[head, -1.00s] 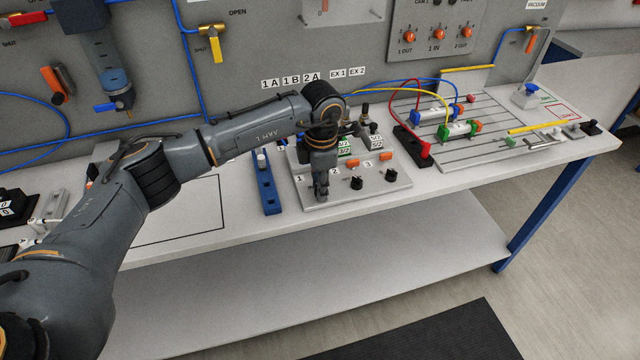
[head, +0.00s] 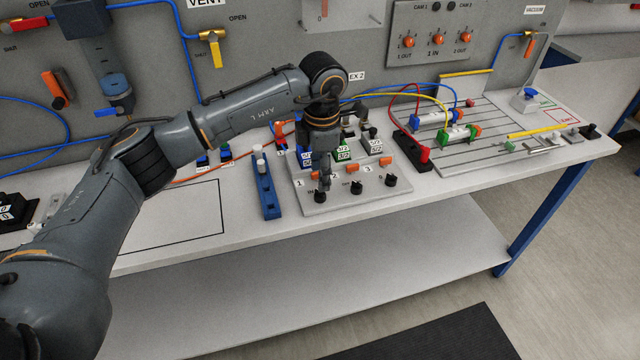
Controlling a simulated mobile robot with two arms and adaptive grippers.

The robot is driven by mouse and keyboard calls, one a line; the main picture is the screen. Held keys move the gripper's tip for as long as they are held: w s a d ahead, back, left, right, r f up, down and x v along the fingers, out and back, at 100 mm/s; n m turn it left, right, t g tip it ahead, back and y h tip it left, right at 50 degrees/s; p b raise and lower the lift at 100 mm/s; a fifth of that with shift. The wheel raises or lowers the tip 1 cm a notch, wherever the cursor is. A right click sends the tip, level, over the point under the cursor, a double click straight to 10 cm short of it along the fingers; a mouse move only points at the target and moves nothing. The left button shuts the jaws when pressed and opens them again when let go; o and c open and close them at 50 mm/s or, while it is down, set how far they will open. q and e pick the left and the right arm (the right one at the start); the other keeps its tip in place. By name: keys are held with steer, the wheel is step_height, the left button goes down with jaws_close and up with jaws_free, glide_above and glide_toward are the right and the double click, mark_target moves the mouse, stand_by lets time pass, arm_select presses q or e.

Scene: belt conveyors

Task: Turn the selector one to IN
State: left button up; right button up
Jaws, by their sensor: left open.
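The grey board (head: 335,202) on the bench carries three black selector knobs in a row along its front, with the numbers 1, 2 and 3 behind them. The knob of selector one (head: 320,196) is at the left, and its pointing direction is too small to read. Selector two (head: 356,187) and selector three (head: 390,180) are to its right. My left gripper (head: 325,183) is open, pointing down just above and behind selector one. It looks clear of the knob and hides part of the board. My right gripper is not in view.
Orange parts and labelled valve blocks (head: 375,147) sit behind the knobs. A blue rail (head: 266,190) stands left of the board. A black block with a red part (head: 413,150) and hoses is to the right. The bench front edge is clear.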

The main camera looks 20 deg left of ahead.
arm_select(q)
steer(key=r, duration=0.5)
steer(key=shift+s+r, duration=0.2)
steer(key=shift+r, duration=0.2)
